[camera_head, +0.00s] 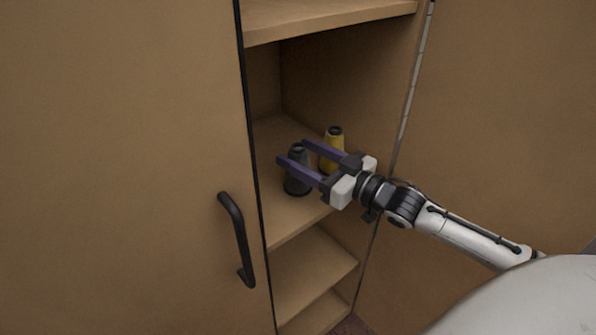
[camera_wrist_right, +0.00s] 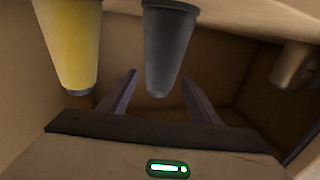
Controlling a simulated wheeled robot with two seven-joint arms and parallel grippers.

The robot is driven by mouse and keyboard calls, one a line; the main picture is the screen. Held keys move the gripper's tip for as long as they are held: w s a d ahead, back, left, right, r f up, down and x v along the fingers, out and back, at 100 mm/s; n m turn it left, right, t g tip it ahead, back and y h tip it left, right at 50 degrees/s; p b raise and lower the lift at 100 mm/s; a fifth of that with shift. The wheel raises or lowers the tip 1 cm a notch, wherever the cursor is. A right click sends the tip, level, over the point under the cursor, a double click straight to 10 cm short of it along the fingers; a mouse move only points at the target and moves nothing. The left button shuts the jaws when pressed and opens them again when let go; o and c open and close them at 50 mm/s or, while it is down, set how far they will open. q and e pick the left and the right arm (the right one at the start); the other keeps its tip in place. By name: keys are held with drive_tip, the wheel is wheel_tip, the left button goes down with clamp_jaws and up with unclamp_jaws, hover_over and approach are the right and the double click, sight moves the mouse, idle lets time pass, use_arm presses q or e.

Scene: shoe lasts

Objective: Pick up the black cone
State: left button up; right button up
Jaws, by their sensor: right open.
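The black cone (camera_head: 297,180) stands upright on a cabinet shelf. It also shows in the right wrist view (camera_wrist_right: 168,45), upside down there, between the two finger lines. My right gripper (camera_head: 291,151) is open, with its long purple fingers reaching over the shelf, one in front of the cone and one behind it. In the wrist view its fingers (camera_wrist_right: 159,78) lie on either side of the cone; I cannot tell whether either touches. The cone is partly hidden by the near finger. My left gripper is not in view.
A yellow cone (camera_head: 334,138) stands just behind and right of the black one, close to the far finger, and shows in the wrist view (camera_wrist_right: 68,45). The shelf (camera_head: 280,220) has a cabinet door with a black handle (camera_head: 238,240) at left. A tan object (camera_wrist_right: 293,65) shows at the wrist view's right.

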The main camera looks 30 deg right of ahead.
drive_tip(key=x, duration=0.5)
drive_tip(key=shift+w+r, duration=0.1)
drive_tip(key=shift+r, duration=0.05)
drive_tip(key=shift+d, duration=0.1)
clamp_jaws()
